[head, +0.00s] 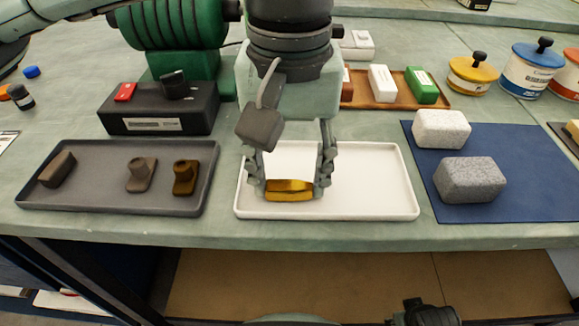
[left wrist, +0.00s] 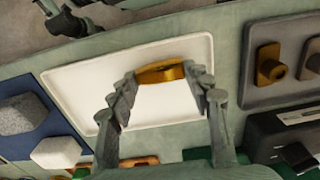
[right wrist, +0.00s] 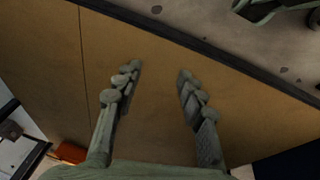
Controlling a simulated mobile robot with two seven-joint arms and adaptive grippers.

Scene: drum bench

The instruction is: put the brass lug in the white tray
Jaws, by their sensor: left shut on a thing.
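The brass lug (head: 289,190) is a golden piece held between the fingers of my left gripper (head: 291,184). The gripper is shut on it, over the left-middle part of the white tray (head: 375,187). In the left wrist view the brass lug (left wrist: 160,72) lies between the fingertips (left wrist: 161,78), with the white tray (left wrist: 75,83) behind it. I cannot tell whether the lug touches the tray floor. My right gripper shows in the right wrist view (right wrist: 160,72) with its fingers apart and nothing between them.
A grey tray (head: 100,202) to the left holds a dark block and two lug-like pieces. A blue mat (head: 515,207) to the right bears two stone-like blocks. A dark box (head: 160,110) and a brown tray (head: 388,101) stand behind. The bench's front edge is close.

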